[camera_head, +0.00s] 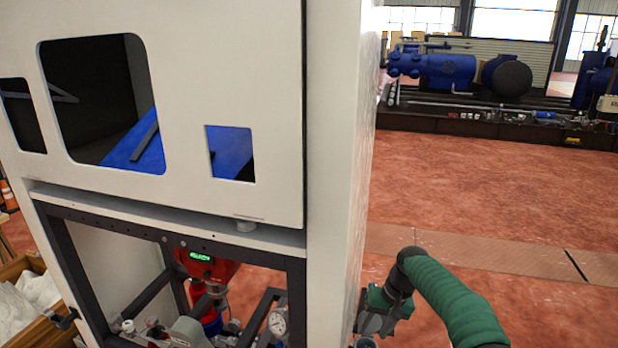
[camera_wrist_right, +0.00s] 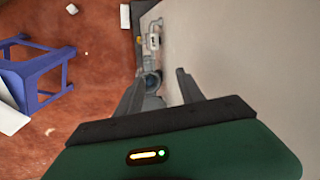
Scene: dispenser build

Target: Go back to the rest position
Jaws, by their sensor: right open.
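The white dispenser cabinet (camera_head: 230,95) fills the left and middle of the head view. Its front panel has several cutouts, and a dark frame stands below it. My right gripper (camera_head: 370,324) is beside the cabinet's right side wall, low in the picture, with my green arm reaching in from the lower right. In the right wrist view the two fingers (camera_wrist_right: 158,88) are apart. Grey fittings (camera_wrist_right: 152,45) on the side of the pale wall (camera_wrist_right: 235,50) show beyond and between them. I cannot tell whether the fingers touch any fitting. My left gripper is not in view.
Inside the lower frame are a red unit (camera_head: 212,268) with a green display and a round gauge (camera_head: 277,323). A wooden crate (camera_head: 20,268) stands at the left. A blue stool (camera_wrist_right: 35,75) stands on the red floor. Open floor (camera_head: 480,190) lies right of the cabinet.

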